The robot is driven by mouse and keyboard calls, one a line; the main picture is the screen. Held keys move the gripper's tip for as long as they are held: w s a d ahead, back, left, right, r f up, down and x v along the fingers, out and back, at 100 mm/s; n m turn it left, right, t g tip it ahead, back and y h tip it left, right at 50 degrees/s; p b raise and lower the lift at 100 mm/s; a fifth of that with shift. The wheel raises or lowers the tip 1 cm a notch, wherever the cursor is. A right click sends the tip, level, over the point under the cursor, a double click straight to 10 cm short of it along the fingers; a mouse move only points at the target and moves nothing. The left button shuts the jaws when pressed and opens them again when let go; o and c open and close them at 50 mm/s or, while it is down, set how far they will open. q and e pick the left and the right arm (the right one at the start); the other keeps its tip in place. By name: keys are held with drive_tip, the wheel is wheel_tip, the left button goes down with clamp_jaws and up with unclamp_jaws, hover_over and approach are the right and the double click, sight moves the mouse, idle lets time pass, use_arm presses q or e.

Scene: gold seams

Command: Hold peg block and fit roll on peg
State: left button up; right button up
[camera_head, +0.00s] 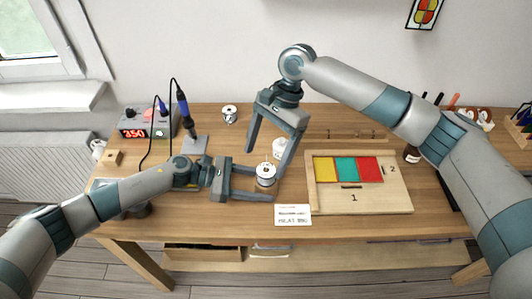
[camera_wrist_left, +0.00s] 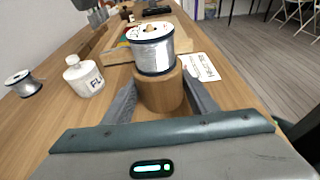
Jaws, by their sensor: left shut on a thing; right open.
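The peg block (camera_wrist_left: 160,94) is a round wooden block. My left gripper (camera_head: 262,183) is shut on it, with one finger on each side in the left wrist view. The roll (camera_wrist_left: 151,52), a spool of silvery wire with white flanges, sits upright on the block, its lower flange apparently touching the block top. The wooden peg tip (camera_wrist_left: 149,28) shows in the roll's hole. In the head view the roll (camera_head: 266,169) is above my left fingers. My right gripper (camera_head: 266,162) is open, its fingers pointing down near the roll; exact contact cannot be told.
A white bottle (camera_head: 279,149) stands just behind the roll. A second spool (camera_head: 229,114) is farther back. A wooden board with coloured tiles (camera_head: 405,200) lies to the right, a white label card (camera_head: 293,215) in front. A soldering station (camera_head: 147,122) is at the left.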

use_arm(q)
drive_tip(key=o, duration=0.9)
drive_tip(key=shift+a, duration=0.1)
drive_tip(key=v, duration=1.1)
drive_tip(key=shift+a+r, duration=0.2)
drive_tip(key=shift+a, duration=0.15)
drive_tip(key=shift+s+f, duration=0.1)
